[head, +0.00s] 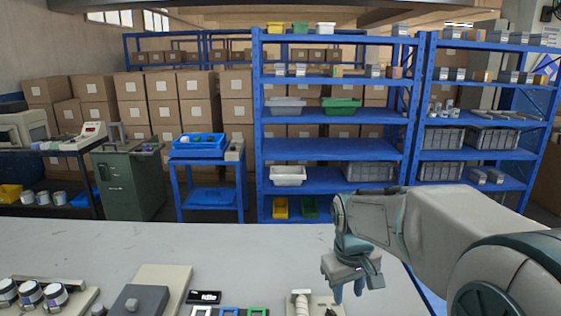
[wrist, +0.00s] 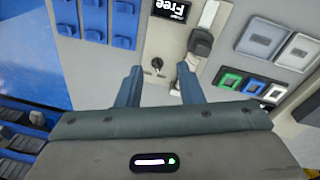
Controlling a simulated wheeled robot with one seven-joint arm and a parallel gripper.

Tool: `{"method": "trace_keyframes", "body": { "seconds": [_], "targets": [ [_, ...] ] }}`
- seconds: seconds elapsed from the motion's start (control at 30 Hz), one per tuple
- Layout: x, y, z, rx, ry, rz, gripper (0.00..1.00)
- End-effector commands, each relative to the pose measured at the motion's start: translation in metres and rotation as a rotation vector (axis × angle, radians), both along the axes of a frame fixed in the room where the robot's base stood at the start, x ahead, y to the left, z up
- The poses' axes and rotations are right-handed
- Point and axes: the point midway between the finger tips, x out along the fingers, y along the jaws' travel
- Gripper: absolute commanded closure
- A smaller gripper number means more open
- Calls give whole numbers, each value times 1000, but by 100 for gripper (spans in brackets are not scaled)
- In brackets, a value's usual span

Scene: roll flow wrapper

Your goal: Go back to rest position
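My gripper (head: 347,292) hangs fingers down over the right part of the grey table (head: 200,245) in the head view, above the devices at the front edge. In the wrist view my gripper (wrist: 158,72) has its two blue-grey fingers spread apart with nothing between them. A light panel with a small dark knob (wrist: 157,63) shows beyond the gap, apart from the fingers as far as I can tell.
Small frames in white, blue and green (head: 229,312), a black display (head: 204,297) and a box with a grey block (head: 140,297) line the front edge. Jars (head: 30,293) stand at left. The table's middle is clear. Blue shelves (head: 335,145) stand behind.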

Motion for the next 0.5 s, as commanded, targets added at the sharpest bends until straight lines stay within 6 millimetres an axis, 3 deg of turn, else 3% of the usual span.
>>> {"method": "trace_keyframes", "body": {
  "seconds": [0.03,0.3,0.5],
  "targets": [
    [-18,0,5,2,-20,-30,66],
    [-103,-3,7,55,-109,-197,66],
    [-142,-3,-2,104,-148,-280,66]
  ]
}}
